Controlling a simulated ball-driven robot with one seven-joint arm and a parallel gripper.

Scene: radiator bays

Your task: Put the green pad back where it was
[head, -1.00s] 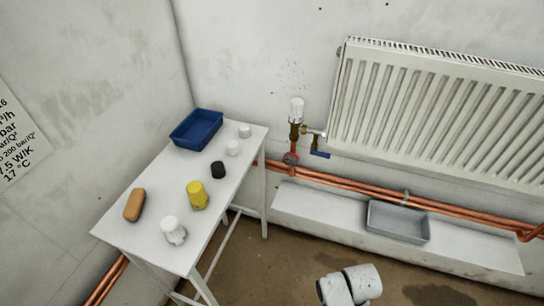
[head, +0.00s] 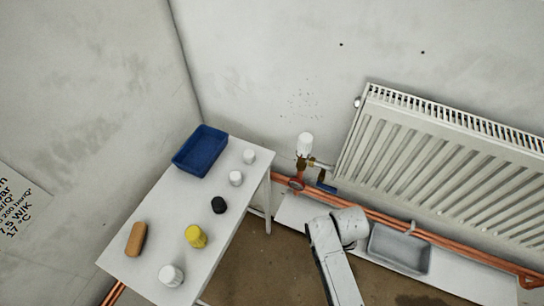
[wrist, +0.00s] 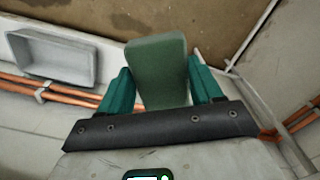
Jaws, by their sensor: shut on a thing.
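The green pad (wrist: 158,72) is a dull green block with rounded edges. In the wrist view it stands between the two teal fingers of my gripper (wrist: 160,88), which is shut on it. The pad is held in the air, with brown floor and a white ledge beyond it. In the head view a part of my arm shows at lower middle, right of the table; the pad and the fingertips are not visible there.
The white table (head: 147,215) holds a blue tray (head: 200,150), an orange-brown block (head: 136,239), a yellow knob (head: 195,236), a black cap (head: 218,205) and several white pieces. A grey tray (head: 399,249) sits on the ledge below the radiator (head: 440,155), near copper pipes and a valve (head: 304,150).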

